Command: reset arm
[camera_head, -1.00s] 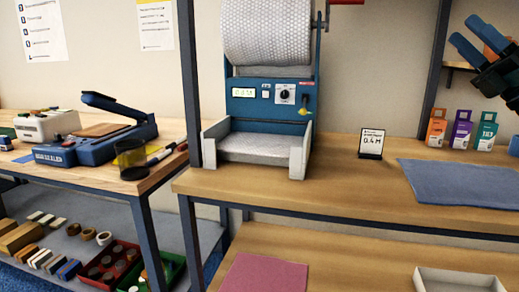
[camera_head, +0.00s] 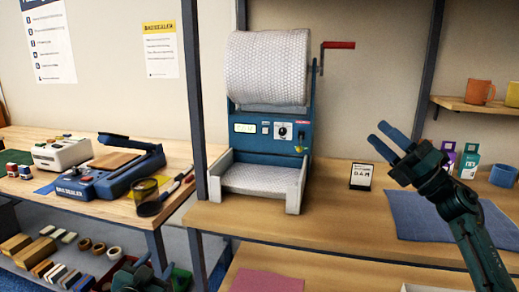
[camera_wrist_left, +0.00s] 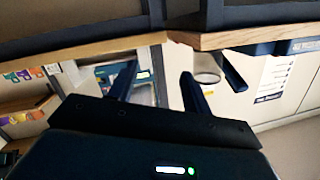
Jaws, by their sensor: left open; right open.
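My right gripper (camera_head: 382,134) is raised over the right part of the packing bench (camera_head: 330,225), its blue fingers pointing up and left, apart and empty. It hangs in front of the back wall, right of the bubble-wrap machine (camera_head: 268,130). My left gripper (camera_head: 157,262) is low at the bottom edge of the head view, beside the lower shelf of the left table; only its dark top shows. In the left wrist view its two fingers (camera_wrist_left: 158,68) stand apart with nothing between them. That view is tilted, with bench edges across the top.
A blue sealer (camera_head: 110,180) and a cup (camera_head: 146,195) stand on the left table. A small sign (camera_head: 361,175), a blue mat (camera_head: 425,212) and small cartons (camera_head: 469,162) are on the bench. A dark post (camera_head: 193,100) rises between the tables. A pink sheet (camera_head: 265,280) lies below.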

